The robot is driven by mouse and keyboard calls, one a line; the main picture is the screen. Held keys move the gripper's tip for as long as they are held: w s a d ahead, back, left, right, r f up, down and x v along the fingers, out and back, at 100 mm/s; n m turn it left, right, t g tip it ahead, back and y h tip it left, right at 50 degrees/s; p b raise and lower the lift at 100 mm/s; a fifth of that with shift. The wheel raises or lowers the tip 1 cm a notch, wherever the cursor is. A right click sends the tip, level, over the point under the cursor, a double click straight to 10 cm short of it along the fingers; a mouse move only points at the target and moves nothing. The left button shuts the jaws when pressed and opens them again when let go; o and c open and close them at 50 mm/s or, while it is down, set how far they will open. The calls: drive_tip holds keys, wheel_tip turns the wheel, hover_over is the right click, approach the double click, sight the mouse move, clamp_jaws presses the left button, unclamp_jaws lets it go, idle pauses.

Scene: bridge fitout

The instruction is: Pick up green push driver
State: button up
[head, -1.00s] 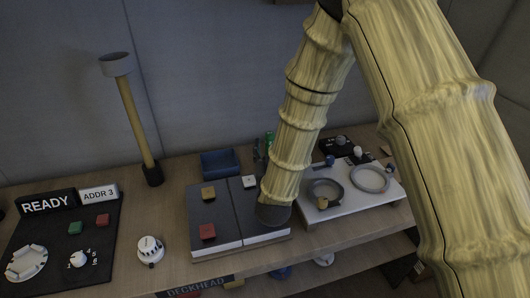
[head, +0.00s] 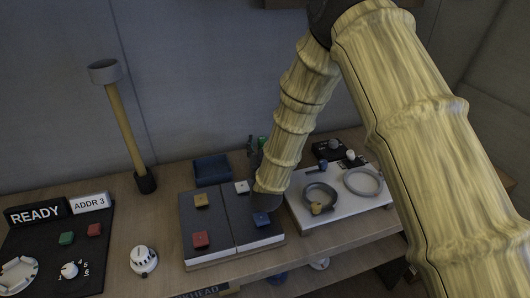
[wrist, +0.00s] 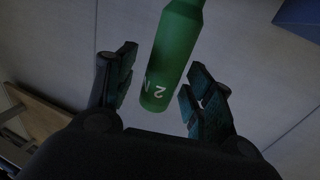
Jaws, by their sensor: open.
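The green push driver (wrist: 175,55) shows in the wrist view as a green cylinder with a narrower top end and white marking near its lower end. It lies between the two fingers of my gripper (wrist: 161,72), which are apart. A gap shows on each side of it, wider at the left finger. In the head view only a small green bit (head: 262,142) shows beside my arm, behind the dark panel. My arm hides most of that spot and most of my gripper there.
A dark panel with coloured blocks (head: 205,222) lies in front of my arm. A blue tray (head: 212,170) sits behind it. A white board with two rings (head: 340,212) is to the right. A tall post with a grey cup (head: 120,115) stands at the left.

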drive_tip(key=shift+w, duration=0.15)
clamp_jaws()
drive_tip(key=shift+r, duration=0.15)
drive_tip(key=shift+r+b, duration=0.9)
drive_tip(key=shift+r, duration=4)
